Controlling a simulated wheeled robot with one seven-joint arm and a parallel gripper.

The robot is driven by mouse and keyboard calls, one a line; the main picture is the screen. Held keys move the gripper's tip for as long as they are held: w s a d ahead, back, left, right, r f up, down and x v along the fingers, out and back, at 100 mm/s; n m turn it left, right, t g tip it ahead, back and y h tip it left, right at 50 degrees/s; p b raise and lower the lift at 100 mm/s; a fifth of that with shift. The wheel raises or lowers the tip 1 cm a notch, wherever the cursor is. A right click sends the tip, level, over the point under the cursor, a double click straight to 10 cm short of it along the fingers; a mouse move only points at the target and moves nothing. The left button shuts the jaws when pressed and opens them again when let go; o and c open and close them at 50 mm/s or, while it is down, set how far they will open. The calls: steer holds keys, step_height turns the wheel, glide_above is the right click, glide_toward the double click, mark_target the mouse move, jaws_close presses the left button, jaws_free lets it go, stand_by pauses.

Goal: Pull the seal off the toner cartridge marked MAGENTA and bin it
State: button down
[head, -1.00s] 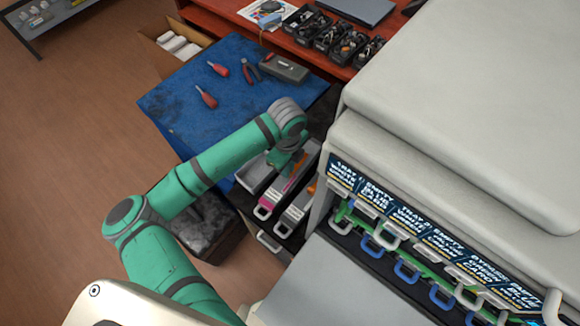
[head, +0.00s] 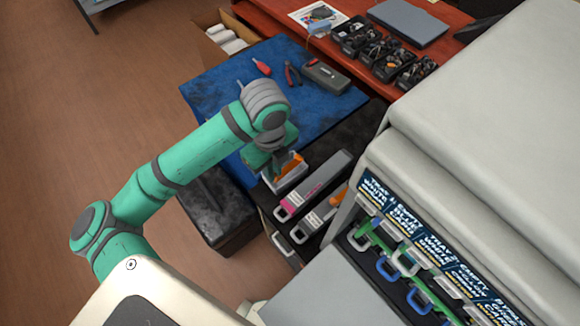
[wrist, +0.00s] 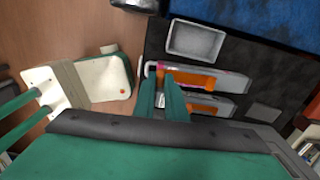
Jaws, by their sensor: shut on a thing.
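The cartridge with a pink end (head: 323,178), which I take for MAGENTA though no label is readable, lies on the dark surface with its pale handle toward me. It also shows in the wrist view (wrist: 232,78). My gripper (head: 284,163) is left of it and above the pale open tray (head: 297,178). My gripper is shut on an orange seal strip (head: 292,168), which in the wrist view (wrist: 195,81) runs from the fingers across the cartridge. The empty tray shows in the wrist view (wrist: 222,45). The arm partly hides the tray in the head view.
A second grey cartridge (head: 322,219) with its own orange strip (head: 338,197) lies to the right. The printer (head: 480,110) stands close on the right. A blue mat (head: 225,75) behind holds pliers (head: 292,74) and a grey box (head: 326,76).

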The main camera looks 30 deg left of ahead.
steer(key=shift+s+a+r, duration=0.25)
steer(key=shift+s, duration=0.05)
steer(key=r, duration=0.5)
steer(key=shift+s+a, duration=0.1)
steer(key=shift+s, duration=0.15)
